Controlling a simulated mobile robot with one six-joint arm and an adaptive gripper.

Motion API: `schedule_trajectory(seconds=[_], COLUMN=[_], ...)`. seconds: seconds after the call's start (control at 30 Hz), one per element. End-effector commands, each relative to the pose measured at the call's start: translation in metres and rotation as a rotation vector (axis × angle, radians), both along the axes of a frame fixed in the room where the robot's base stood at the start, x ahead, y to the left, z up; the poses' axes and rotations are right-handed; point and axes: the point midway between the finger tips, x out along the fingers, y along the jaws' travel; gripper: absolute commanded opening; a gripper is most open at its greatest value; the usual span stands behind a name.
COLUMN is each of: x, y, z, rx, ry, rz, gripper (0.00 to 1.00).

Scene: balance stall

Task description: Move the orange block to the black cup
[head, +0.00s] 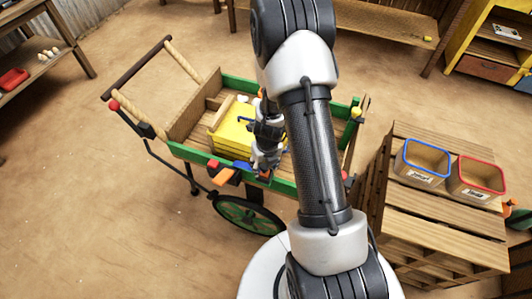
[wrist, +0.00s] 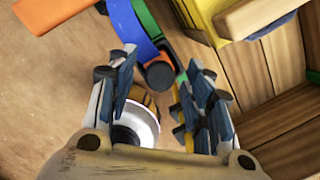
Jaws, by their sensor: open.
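My gripper (wrist: 158,105) is open, with its fingers apart and no object clearly held between them. In the head view my gripper (head: 265,165) is over the front green rail of the cart. A flat orange piece (head: 222,176) sticks out at this rail, left of my gripper; an orange bar also shows at the upper left of the wrist view (wrist: 50,22). A small orange spot (head: 265,174) shows just below my gripper. I cannot tell which is the orange block. A dark round piece (wrist: 160,74) lies ahead between the fingertips; I cannot tell if it is the black cup.
A blue strip (wrist: 133,28) runs to the dark round piece. A yellow crate (head: 230,138) stands in the cart, left of my gripper. A wooden pallet stack (head: 440,225) at right carries a blue-rimmed bin (head: 424,163) and a red-rimmed bin (head: 479,178). Open floor lies left.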

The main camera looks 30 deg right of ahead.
Motion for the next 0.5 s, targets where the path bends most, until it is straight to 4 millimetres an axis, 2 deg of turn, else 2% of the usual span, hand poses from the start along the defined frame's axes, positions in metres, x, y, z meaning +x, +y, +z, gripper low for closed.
schedule_trajectory(seconds=[0.1,0.3,0.5], x=[-0.002,-0.008,-0.014], y=[0.000,0.000,0.001], z=[0.012,0.058,0.090], rx=[-0.002,-0.004,-0.003], ry=[0.000,-0.005,-0.001], rz=[0.001,0.000,0.000], gripper=[0.47,0.47,0.47])
